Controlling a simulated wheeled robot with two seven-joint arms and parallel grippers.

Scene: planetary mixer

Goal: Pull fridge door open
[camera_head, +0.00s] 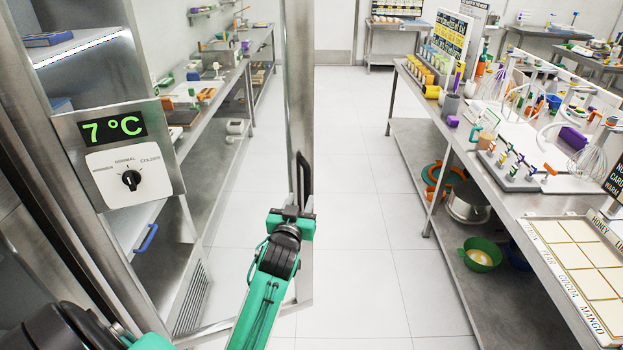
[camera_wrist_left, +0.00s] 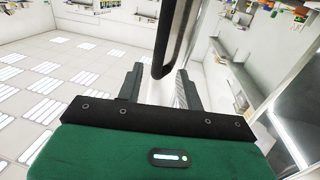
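The fridge (camera_head: 120,150) stands at the left of the head view, with a 7 °C display and a dial. Its door (camera_head: 299,90) stands open, its steel edge upright in mid-picture. A dark upright handle (camera_head: 304,178) sits on that edge; it also shows in the left wrist view (camera_wrist_left: 182,40). My left gripper (camera_head: 291,214) is at the handle's lower end. In the wrist view, its two fingers (camera_wrist_left: 158,88) are apart, with the handle's lower end between or just beyond them; contact cannot be told. My right gripper is not in view.
A steel table (camera_head: 452,128) with mixing tools, trays and a lower shelf stands at the right. A green bowl (camera_head: 481,254) and a pot (camera_head: 467,203) are on that shelf. The tiled floor (camera_head: 355,240) between door and table is clear.

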